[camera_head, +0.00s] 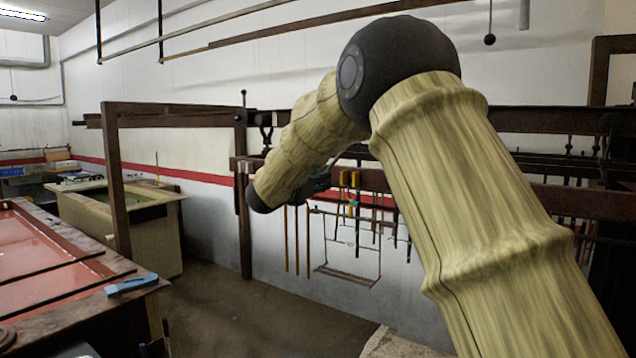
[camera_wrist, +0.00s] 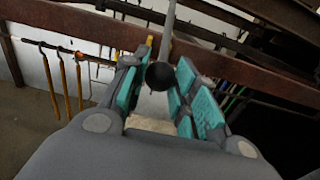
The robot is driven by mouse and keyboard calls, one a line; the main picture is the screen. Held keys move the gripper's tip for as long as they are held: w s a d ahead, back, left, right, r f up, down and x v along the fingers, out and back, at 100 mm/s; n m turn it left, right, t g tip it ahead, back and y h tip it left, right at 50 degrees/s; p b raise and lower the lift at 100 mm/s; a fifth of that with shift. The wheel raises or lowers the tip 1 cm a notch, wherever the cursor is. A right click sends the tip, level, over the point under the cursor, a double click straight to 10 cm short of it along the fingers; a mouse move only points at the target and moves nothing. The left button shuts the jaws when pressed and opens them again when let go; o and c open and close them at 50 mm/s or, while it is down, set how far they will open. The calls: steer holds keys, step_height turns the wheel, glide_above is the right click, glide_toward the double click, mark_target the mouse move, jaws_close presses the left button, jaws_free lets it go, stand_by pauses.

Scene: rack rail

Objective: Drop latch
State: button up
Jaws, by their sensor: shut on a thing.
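A black ball knob (camera_wrist: 158,76) on a thin grey rod (camera_wrist: 168,25) shows in the wrist view. The rod runs from the knob to the top edge. Behind the knob runs a rusty brown rail (camera_wrist: 85,26), which also shows in the head view (camera_head: 378,181). In the head view my forearm hides most of the gripper (camera_head: 318,182) and the knob. I cannot tell which piece of the rail is the latch.
Yellow-handled tools (camera_wrist: 60,85) hang from a bar at left in the wrist view. A brown post (camera_head: 243,200) stands left of my gripper in the head view. A red-topped bench (camera_head: 50,255) with a blue tool (camera_head: 132,285) is at left. Floor between is clear.

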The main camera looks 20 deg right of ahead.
steer(key=shift+w+d+f+b, duration=0.1)
steer(key=shift+d+f+b, duration=0.1)
steer(key=shift+f+b, duration=0.3)
steer(key=shift+w+d+f+b, duration=0.1)
steer(key=shift+d+f+b, duration=0.05)
steer(key=shift+f+b, duration=0.3)
steer(key=w+d+f+b, duration=0.8)
steer(key=w+d+b, duration=0.2)
steer(key=d, duration=0.3)
steer(key=shift+w+d+b, duration=0.25)
steer(key=shift+b, duration=0.55)
stand_by(0.8)
steer(key=o, duration=0.9)
steer(key=shift+d+f, duration=0.1)
steer(key=shift+o, duration=0.2)
